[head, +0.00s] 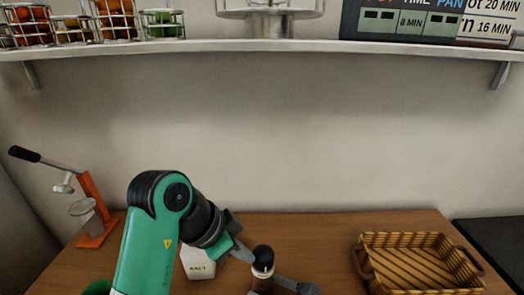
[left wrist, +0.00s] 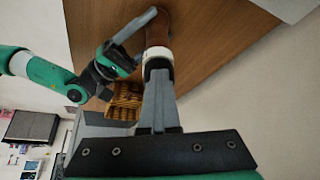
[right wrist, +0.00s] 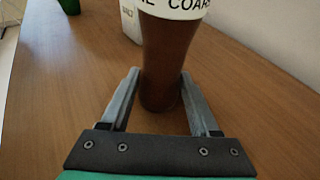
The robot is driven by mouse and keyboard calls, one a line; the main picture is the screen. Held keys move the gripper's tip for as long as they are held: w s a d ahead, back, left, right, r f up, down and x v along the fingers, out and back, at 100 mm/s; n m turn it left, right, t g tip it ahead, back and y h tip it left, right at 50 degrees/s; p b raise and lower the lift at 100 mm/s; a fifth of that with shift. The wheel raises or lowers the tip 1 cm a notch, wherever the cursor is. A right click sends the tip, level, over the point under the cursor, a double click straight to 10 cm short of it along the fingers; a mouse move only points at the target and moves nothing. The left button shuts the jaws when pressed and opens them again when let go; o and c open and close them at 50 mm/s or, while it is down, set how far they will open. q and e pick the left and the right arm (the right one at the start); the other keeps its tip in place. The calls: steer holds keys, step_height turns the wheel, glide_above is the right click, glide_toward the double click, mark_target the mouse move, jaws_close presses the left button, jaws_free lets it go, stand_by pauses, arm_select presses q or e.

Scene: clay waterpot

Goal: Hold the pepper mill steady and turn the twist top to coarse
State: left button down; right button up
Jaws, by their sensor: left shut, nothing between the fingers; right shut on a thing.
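The pepper mill (head: 262,284) stands upright on the table, with a brown body, a white lettered band and a dark twist top (head: 263,254). In the right wrist view, its body (right wrist: 168,60) is between the fingers of my right gripper (right wrist: 160,76), which is shut on it; the band above reads "COARS", cut off by the frame. My left gripper (head: 247,256) is shut and empty, its tips at the dark top. In the left wrist view, its closed fingers (left wrist: 158,82) overlap the top; I cannot tell whether they touch. The top is out of the right wrist view.
A white salt container (head: 198,264) stands left of the mill, partly behind my left arm. A wicker basket (head: 418,278) is at the right. An orange lever press (head: 92,215) stands at the far left. A shelf (head: 200,46) runs above. The table between mill and basket is mostly clear.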

arm_select(q)
steer(key=shift+s+d, duration=0.4)
steer(key=shift+s, duration=0.05)
steer(key=shift+f, duration=0.1)
stand_by(0.4)
step_height(320, 180, up, 7)
steer(key=w+a, duration=0.1)
steer(key=w, duration=0.1)
step_height(320, 180, down, 7)
steer(key=shift+s+a+r, duration=0.2)
steer(key=shift+a, duration=0.1)
steer(key=shift+d, duration=0.65)
stand_by(1.1)
